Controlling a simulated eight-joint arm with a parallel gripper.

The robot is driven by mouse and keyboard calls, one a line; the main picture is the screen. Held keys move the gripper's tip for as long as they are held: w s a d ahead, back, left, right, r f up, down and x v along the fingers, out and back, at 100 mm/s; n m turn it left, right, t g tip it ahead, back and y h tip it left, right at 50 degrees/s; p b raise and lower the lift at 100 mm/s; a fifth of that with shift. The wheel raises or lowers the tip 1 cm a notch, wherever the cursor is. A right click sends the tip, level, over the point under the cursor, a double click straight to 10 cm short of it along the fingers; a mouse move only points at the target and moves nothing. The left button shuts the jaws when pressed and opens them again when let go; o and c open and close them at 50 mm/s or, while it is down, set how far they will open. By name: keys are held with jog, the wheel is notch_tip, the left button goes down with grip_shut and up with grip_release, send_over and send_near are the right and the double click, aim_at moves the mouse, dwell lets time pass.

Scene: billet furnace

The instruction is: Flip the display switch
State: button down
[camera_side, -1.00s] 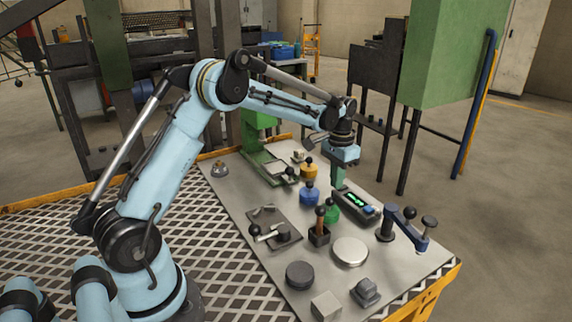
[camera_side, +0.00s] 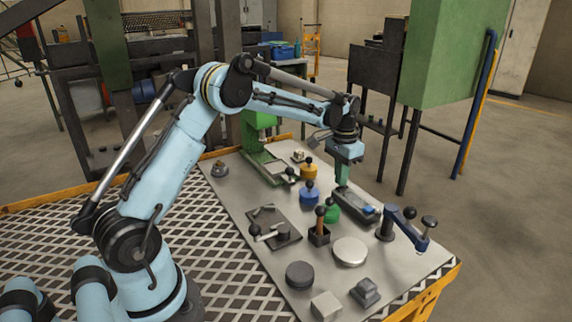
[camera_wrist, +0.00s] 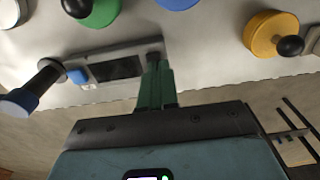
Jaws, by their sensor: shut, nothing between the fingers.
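The display unit (camera_side: 357,206) is a grey box on the right part of the metal plate. Its screen (camera_wrist: 115,68) is dark, and a blue button (camera_wrist: 77,76) sits beside it in the wrist view. My gripper (camera_side: 342,183) points down at the far end of the unit, its green fingers together and empty. In the wrist view, the fingertips (camera_wrist: 156,68) overlap the end of the unit beside the screen.
A green knob (camera_side: 332,213), a blue knob (camera_side: 309,194) and a yellow knob (camera_side: 309,171) stand left of the unit. A blue crank (camera_side: 408,226) stands close on its right. A round silver disc (camera_side: 350,251) lies in front.

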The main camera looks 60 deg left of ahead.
notch_tip(320, 180, up, 14)
jog(key=s, duration=0.2)
dwell(0.4)
jog(key=shift+s, duration=0.1)
jog(key=s+d+r+t, duration=0.2)
jog(key=s+d+t, duration=0.1)
jog(key=s+d, duration=0.6)
jog(key=s+d+f+t, duration=0.3)
jog(key=s+f, duration=0.4)
jog(key=s, duration=0.3)
jog(key=shift+s+d+t, duration=0.15)
jog(key=shift+d+t, duration=0.1)
jog(key=shift+t, duration=0.15)
